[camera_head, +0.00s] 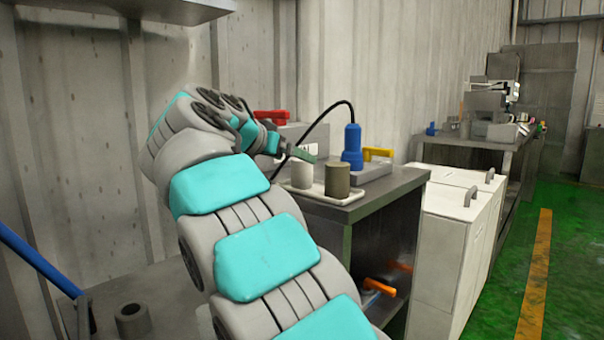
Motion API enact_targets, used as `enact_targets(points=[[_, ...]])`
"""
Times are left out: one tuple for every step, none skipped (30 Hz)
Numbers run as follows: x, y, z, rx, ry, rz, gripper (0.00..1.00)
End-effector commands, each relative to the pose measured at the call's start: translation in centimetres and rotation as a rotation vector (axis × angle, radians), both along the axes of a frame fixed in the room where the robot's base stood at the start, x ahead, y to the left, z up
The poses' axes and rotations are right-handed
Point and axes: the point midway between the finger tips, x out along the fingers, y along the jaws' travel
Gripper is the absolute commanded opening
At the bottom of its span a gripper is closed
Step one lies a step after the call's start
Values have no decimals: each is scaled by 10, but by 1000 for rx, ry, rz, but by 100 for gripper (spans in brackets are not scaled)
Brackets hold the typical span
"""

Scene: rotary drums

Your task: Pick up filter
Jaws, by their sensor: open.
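Two short cylinders stand upright on a pale tray (322,194) on the dark bench: a light grey cylinder (302,175) on the left and a darker brown-grey cylinder (337,180) on the right. I cannot tell for certain which thing is the filter. My gripper (305,155) is open, just above and behind the light grey cylinder. It seems to hold nothing. My arm hides part of the bench's left side, and the gap between the fingertips is too small to make out.
A blue cylindrical device (352,147) with a black cable stands behind the tray, beside a yellow handle (377,153). Red parts (270,115) sit at the back. A hollow grey cylinder (132,320) rests on a lower surface at front left. White cabinets (455,240) stand right of the bench.

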Motion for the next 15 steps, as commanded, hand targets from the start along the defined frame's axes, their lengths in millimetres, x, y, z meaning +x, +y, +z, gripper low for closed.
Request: enact_targets(points=[[4,-2,-5,-1,5,-1,99],[8,-4,-8,-3,6,0,99],[12,-6,-12,-3,7,0,99],[17,-8,-13,-2,6,0,99],[20,-10,-14,-1,5,0,99],[24,-12,-16,-1,3,1,99],[26,-13,-17,-2,2,1,99],[27,-14,-17,-1,2,1,99],[28,-15,-18,-1,2,1,99],[29,-15,-18,-1,2,1,99],[29,-15,-18,-1,2,1,99],[29,-15,-18,-1,2,1,99],[29,-15,-18,-1,2,1,99],[29,-15,-18,-1,2,1,99],[29,-15,-18,-1,2,1,97]])
